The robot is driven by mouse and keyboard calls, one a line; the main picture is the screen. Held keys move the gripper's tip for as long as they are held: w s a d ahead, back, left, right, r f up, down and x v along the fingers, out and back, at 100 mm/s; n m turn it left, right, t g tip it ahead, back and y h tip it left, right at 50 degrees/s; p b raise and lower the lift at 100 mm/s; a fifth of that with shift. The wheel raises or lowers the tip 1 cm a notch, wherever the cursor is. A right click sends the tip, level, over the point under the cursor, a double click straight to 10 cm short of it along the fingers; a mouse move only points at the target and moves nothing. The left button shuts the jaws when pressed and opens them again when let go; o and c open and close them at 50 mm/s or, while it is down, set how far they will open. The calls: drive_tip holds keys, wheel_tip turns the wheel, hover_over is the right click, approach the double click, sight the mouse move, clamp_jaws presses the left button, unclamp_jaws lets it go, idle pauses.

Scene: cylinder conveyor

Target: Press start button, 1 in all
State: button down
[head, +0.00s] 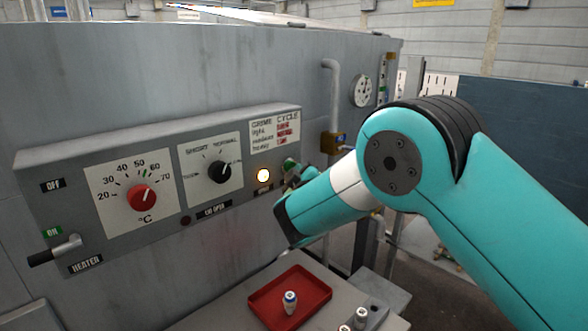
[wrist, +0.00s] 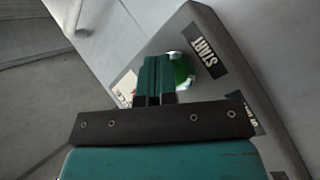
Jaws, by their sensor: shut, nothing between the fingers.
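The green start button (wrist: 184,70) sits in a pale round collar on the grey control panel (wrist: 190,30), beside a black START label (wrist: 205,57) in the wrist view. My gripper (wrist: 156,62) is shut with nothing in it. Its fingertips overlap the button's edge in the wrist view, and I cannot tell whether they touch it. In the head view, the green button (head: 290,164) shows at the panel's right end, with my gripper (head: 294,174) right in front of it and partly hiding it. A lamp (head: 264,175) left of the button glows warm white.
The panel also carries a red temperature knob (head: 142,198), a black knob (head: 219,172) and a heater lever (head: 60,248). Below, a red tray (head: 262,305) holds a small white and blue cylinder (head: 290,302). A pipe (head: 333,95) stands right of the panel.

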idle(0.4)
drive_tip(key=shift+s+d+b, duration=0.6)
drive_tip(key=shift+s, duration=0.05)
drive_tip(key=s+d+b, duration=0.3)
drive_tip(key=shift+s+d, duration=0.25)
drive_tip(key=shift+d, duration=0.05)
idle(0.6)
